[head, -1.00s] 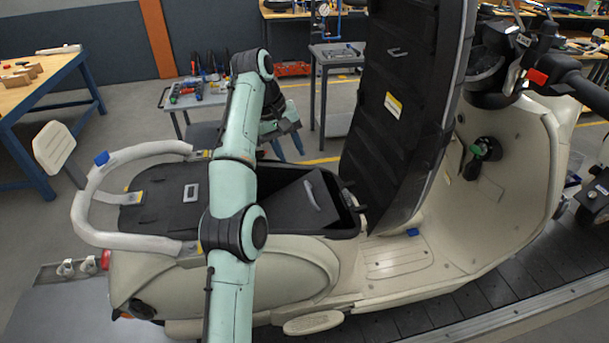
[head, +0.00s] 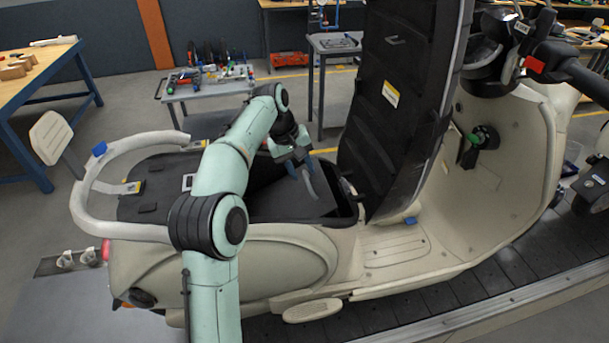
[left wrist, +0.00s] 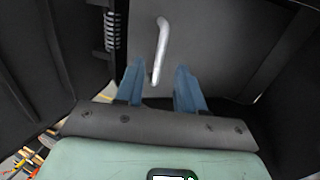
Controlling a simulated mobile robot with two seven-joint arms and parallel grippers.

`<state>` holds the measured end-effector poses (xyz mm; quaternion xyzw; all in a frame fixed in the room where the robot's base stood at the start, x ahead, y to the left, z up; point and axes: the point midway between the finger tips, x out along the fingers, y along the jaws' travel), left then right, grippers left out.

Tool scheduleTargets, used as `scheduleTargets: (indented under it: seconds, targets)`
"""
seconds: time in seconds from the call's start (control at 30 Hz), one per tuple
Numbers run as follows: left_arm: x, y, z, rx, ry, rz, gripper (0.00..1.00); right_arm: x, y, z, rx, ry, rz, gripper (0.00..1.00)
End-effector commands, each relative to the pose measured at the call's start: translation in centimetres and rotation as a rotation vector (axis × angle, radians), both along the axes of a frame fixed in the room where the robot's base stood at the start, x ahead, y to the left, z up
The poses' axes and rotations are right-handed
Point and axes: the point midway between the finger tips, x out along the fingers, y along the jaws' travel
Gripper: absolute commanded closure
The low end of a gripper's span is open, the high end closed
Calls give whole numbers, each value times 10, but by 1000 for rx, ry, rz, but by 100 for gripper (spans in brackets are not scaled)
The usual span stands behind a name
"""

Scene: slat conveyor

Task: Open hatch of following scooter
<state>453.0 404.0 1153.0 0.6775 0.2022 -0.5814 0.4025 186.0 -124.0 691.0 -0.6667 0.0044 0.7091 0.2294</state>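The cream scooter (head: 470,220) stands with its black seat (head: 395,110) tilted up. Under the seat is a dark compartment with a grey hatch (head: 285,203) lying in it, slightly tilted. The hatch has a light curved handle (head: 310,183); in the left wrist view the handle (left wrist: 161,45) stands just ahead of the fingers, its lower end between the tips. My left gripper (head: 297,168) is over the hatch beside the handle. Its blue fingers (left wrist: 158,82) are apart, with a gap around the handle's end. My right gripper is not in view.
The raised seat stands close to the right of my left gripper. A grab rail (head: 85,195) curves around the scooter's rear at the left. A tool cart (head: 215,88) and workbenches stand behind. The scooter rests on a dark slat conveyor (head: 450,308).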

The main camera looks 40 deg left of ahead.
Motion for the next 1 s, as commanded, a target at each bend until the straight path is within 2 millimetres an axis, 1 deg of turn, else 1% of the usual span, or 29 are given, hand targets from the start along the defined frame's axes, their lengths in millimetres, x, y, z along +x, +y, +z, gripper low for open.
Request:
scheduleTargets:
  seconds: [0.1, 0.2, 0.33, 0.57, 0.6, 0.67, 0.7, 0.73, 1.0]
  targets:
    - [3, -4, -19, 0, 3, -1, 62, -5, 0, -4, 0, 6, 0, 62]
    - [6, -5, -28, 1, 2, 0, 62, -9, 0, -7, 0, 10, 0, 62]
    - [7, -6, -32, 1, 1, 0, 62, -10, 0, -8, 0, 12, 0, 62]
    - [8, -7, -32, 0, 0, 0, 62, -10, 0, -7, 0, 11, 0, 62]
    - [8, -6, -31, 0, 0, 0, 65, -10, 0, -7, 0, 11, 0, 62]
    - [8, -6, -31, 1, -1, 0, 85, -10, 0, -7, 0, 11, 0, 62]
    - [8, -6, -31, 0, -1, 0, 98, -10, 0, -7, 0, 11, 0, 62]
    - [8, -6, -31, 0, -1, 0, 100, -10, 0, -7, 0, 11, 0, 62]
    - [9, -7, -30, -2, -4, 0, 100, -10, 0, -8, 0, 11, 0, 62]
